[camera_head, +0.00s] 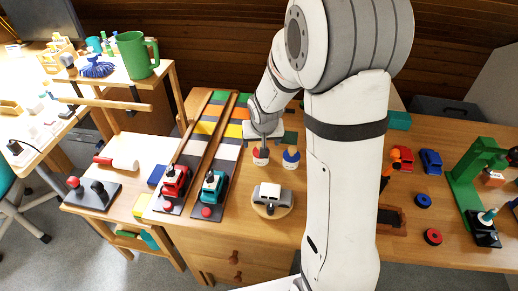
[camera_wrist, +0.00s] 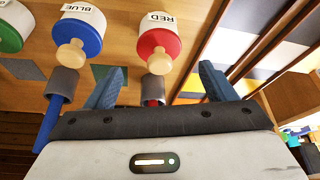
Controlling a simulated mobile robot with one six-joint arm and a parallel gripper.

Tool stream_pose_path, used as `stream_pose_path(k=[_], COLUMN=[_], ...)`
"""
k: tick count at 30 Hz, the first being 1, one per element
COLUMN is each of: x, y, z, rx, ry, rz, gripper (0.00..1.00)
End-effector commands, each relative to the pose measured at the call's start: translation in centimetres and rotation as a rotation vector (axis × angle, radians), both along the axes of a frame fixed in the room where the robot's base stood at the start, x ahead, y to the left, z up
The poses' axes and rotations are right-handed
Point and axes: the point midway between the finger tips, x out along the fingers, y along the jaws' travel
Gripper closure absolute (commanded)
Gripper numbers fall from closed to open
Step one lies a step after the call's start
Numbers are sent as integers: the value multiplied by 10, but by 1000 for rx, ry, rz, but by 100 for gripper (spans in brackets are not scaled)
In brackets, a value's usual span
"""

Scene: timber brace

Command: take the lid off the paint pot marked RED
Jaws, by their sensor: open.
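The pot marked RED (camera_wrist: 160,42) is white with a red lid (camera_wrist: 158,42) and a pale wooden knob (camera_wrist: 160,63); its lid is on. In the head view the RED pot (camera_head: 260,161) stands on the bench just below my gripper (camera_head: 264,136). In the wrist view my gripper (camera_wrist: 158,82) is open, with one blue-grey finger on each side of the knob's line. I cannot tell whether the knob is fully between the fingertips; neither finger visibly touches it.
The BLUE pot (camera_wrist: 82,28) with its knobbed lid stands close beside the RED pot. A green-lidded pot (camera_wrist: 8,38) is farther left. A grey holder with a blue stick (camera_wrist: 47,122) is near the left finger.

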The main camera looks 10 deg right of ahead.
Motion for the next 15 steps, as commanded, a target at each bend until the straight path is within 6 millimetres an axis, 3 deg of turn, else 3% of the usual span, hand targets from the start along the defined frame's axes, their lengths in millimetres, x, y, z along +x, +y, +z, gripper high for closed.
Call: stream_pose_path(k=[6, 15], x=[11, 14], y=[-2, -1], z=[-27, -32], rx=[0, 1], ry=[2, 0], rz=[1, 1], gripper=[23, 23])
